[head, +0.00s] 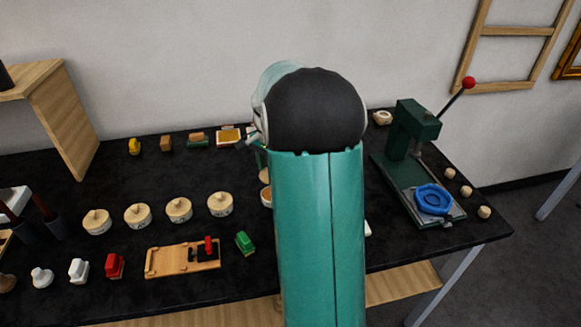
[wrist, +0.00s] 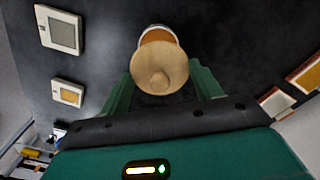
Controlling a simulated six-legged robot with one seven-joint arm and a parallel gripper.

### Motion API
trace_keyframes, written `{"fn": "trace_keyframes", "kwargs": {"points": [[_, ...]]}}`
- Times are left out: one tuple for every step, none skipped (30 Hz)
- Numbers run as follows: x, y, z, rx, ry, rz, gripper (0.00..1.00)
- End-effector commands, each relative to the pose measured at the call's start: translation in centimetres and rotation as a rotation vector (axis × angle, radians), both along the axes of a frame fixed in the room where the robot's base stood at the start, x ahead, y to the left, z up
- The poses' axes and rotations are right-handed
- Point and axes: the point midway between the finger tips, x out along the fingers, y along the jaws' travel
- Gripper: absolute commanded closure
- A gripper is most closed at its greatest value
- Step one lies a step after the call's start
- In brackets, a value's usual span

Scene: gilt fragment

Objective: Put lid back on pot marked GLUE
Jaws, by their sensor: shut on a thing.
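In the wrist view my gripper (wrist: 160,72) is shut on a round beige lid (wrist: 172,60) with a knob facing the camera. Just beyond the lid is a white-rimmed pot (wrist: 155,36) with amber contents, partly covered by the lid in this view. I cannot tell whether lid and pot touch, and no GLUE marking can be read. In the head view my arm hides the gripper and the held lid. Pale round edges of something (head: 266,197) show beside the arm, mostly hidden.
Several lidded pots (head: 138,215) stand in a row on the black table (head: 150,160). In front are a wooden board (head: 182,259), a green block (head: 245,243) and a red block (head: 114,265). A green press (head: 412,140) with a blue ring (head: 432,200) stands at right.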

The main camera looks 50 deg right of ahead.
Motion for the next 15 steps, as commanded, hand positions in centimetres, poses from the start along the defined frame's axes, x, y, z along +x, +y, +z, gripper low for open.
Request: {"fn": "trace_keyframes", "kwargs": {"points": [[0.2,0.2,0.0,-0.001,-0.001,0.005,0.58],[0.3,0.3,-0.1,-0.001,-0.001,0.006,0.58],[0.4,0.4,-0.3,-0.001,-0.001,0.007,0.58],[0.4,0.4,-0.4,-0.001,-0.001,0.008,0.58],[0.5,0.4,-0.6,-0.001,0.000,0.008,0.58],[0.5,0.4,-0.9,0.000,0.000,0.008,0.58],[0.5,0.5,-1.2,0.000,0.001,0.008,0.58],[0.5,0.5,-1.4,0.001,0.002,0.008,0.58],[0.5,0.5,-1.8,0.001,0.002,0.008,0.58],[0.5,0.5,-2.0,0.001,0.001,0.008,0.58],[0.5,0.5,-2.3,0.000,0.001,0.008,0.58],[0.4,0.4,-2.6,0.000,0.001,0.008,0.58],[0.4,0.4,-2.9,0.000,0.001,0.008,0.58],[0.4,0.4,-3.2,0.000,0.001,0.008,0.58],[0.4,0.4,-3.5,0.001,0.001,0.008,0.58]]}}
